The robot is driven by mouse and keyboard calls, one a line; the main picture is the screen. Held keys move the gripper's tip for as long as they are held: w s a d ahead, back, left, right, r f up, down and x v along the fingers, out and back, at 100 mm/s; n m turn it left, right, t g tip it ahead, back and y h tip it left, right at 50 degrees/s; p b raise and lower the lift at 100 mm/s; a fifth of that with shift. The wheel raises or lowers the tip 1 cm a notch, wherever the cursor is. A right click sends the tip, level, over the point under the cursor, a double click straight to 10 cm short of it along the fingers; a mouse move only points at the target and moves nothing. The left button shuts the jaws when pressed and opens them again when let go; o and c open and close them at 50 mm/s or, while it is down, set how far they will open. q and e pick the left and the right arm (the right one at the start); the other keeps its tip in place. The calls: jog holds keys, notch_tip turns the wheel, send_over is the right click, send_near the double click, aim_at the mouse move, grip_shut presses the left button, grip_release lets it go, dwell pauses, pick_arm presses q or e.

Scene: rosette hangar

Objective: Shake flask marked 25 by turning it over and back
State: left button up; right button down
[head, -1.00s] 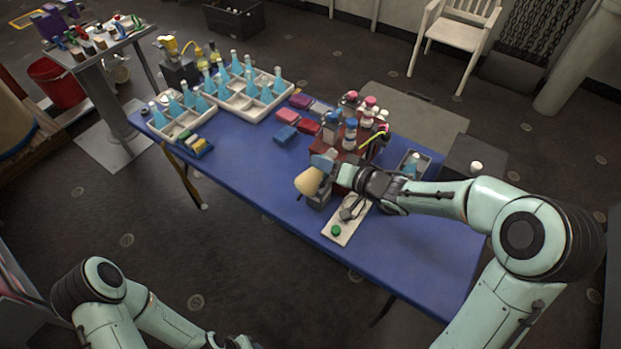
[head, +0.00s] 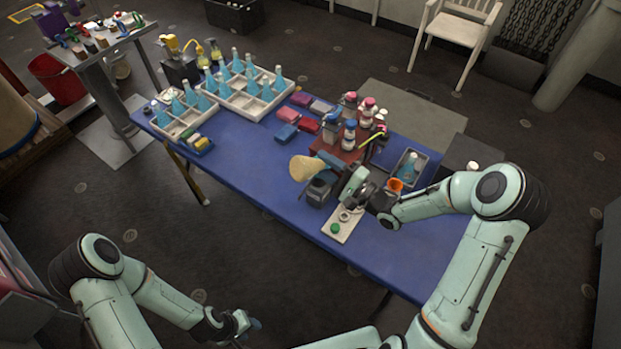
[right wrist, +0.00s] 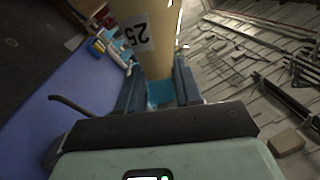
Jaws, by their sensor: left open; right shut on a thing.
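My right gripper (head: 326,168) is shut on a tan flask (head: 304,168), held above the front side of the blue table. In the right wrist view the flask (right wrist: 155,40) shows a white label marked 25, which reads upside down there. Blue colour shows between the fingers (right wrist: 160,95). In the head view the flask lies tilted, its wide end pointing left and slightly up. My left gripper (head: 248,324) is open and empty, low in front of the table. The flask's narrow end is hidden by the gripper.
The blue table (head: 250,165) carries white trays (head: 245,103) of blue flasks at the back left. A red rack (head: 335,152) with bottles stands behind my right gripper. A white board (head: 343,224) with a green spot and a small tray (head: 425,160) with a flask are near it.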

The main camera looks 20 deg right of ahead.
jog(key=shift+s+r, duration=0.15)
jog(key=shift+s, duration=0.1)
